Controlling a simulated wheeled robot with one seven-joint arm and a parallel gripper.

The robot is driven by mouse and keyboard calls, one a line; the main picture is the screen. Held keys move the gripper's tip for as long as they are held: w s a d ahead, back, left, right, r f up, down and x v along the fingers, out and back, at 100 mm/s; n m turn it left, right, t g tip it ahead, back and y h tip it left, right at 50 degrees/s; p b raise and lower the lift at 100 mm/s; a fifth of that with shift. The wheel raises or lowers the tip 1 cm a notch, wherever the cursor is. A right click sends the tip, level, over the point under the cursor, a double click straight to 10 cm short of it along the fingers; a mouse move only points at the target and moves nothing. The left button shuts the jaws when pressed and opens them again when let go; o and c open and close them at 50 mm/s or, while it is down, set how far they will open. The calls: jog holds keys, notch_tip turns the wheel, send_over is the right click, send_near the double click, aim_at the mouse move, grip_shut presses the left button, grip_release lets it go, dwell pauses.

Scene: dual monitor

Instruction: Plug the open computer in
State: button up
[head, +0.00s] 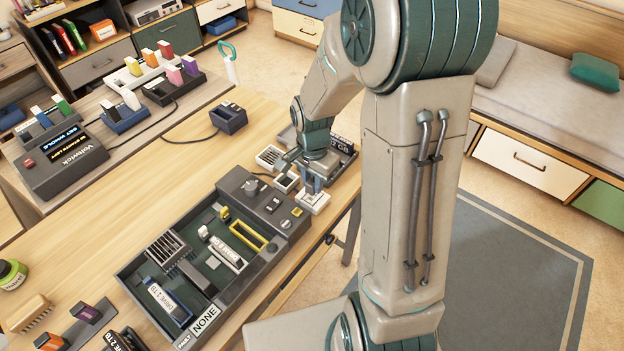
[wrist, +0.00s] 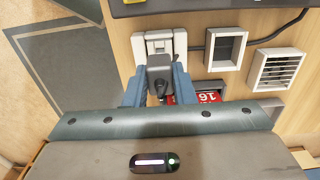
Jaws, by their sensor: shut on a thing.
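The open computer (head: 128,275) is a dark case lying on the wooden desk, its parts showing inside. A white socket block (head: 313,203) sits by its upper right corner; it also shows at the top of the wrist view (wrist: 152,46). My gripper (wrist: 157,88) is shut on a dark grey plug (wrist: 160,72), its blue fingers on either side. The plug overlaps the lower part of the socket block in the wrist view; I cannot tell whether it is seated. In the head view my gripper (head: 313,184) is just above the block, and the plug is hidden.
A grey-framed box (wrist: 226,48) and a white vented box (wrist: 279,68) stand beside the socket block. A red part (wrist: 208,97) lies close to my gripper. A black Voltwick unit (head: 62,160) and a small dark box (head: 228,117) with a cable are farther left.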

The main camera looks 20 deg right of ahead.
aim_at(313, 181)
jog(key=shift+f+b, duration=1.25)
jog(key=shift+f, duration=0.15)
jog(key=o, duration=1)
jog(key=shift+o, duration=0.2)
jog(key=shift+r, duration=0.1)
notch_tip(313, 181, up, 14)
jog(key=p, duration=0.1)
